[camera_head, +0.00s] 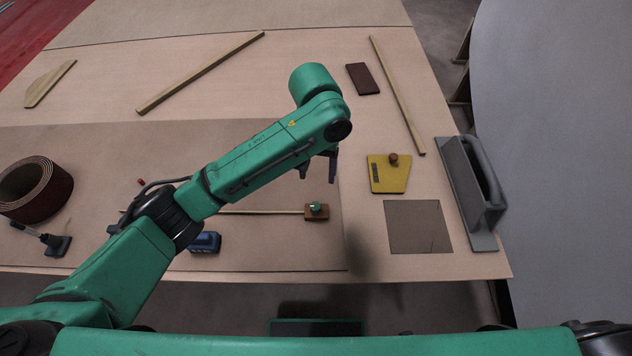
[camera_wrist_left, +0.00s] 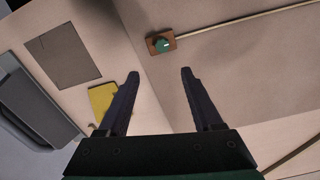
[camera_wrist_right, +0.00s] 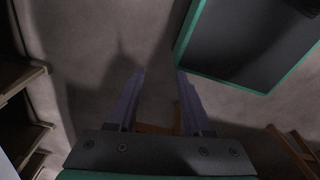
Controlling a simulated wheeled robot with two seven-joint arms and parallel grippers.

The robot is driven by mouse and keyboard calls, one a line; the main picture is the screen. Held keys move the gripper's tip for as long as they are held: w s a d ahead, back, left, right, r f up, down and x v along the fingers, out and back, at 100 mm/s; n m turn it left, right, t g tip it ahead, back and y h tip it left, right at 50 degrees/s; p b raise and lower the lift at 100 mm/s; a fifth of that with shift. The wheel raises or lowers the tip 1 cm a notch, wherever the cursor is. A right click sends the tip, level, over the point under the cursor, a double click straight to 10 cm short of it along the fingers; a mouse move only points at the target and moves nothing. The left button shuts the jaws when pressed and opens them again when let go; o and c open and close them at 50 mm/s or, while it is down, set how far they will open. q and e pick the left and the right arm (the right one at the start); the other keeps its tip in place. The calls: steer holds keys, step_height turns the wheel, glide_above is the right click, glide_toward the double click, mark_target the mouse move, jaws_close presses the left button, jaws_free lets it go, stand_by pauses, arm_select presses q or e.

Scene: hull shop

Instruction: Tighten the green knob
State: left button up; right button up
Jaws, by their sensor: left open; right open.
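The green knob (camera_head: 316,207) sits on a small brown wooden block (camera_head: 312,216) at the right end of a thin wooden rod (camera_head: 255,212) on the table. The knob also shows in the left wrist view (camera_wrist_left: 161,44), beyond the fingertips and a little left of the line between them. My left gripper (camera_head: 319,175) is open and empty above the table, behind the knob in the head view and apart from it. My right gripper (camera_wrist_right: 160,75) is open and empty over the floor; it does not show in the head view.
A yellow scraper (camera_head: 388,176) lies right of the knob, with a grey sheet (camera_head: 418,228) and a grey trowel-like tool (camera_head: 466,190) beyond. A blue object (camera_head: 205,243), a dark roll (camera_head: 36,190) and wooden strips (camera_head: 200,73) lie elsewhere. The table around the knob is clear.

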arm_select(q)
steer(key=f, duration=0.1)
glide_above(315, 205)
steer(key=f, duration=0.5)
steer(key=shift+s+f+p, duration=0.35)
steer(key=shift+s, duration=0.05)
steer(key=f, duration=0.4)
steer(key=w+f, duration=0.1)
steer(key=f, duration=0.1)
steer(key=shift+s+f, duration=0.15)
steer(key=shift+f, duration=0.35)
arm_select(e)
steer(key=shift+s+a+r, duration=0.2)
steer(key=shift+r, duration=0.25)
arm_select(q)
jaws_close()
arm_select(e)
steer(key=shift+s, duration=0.1)
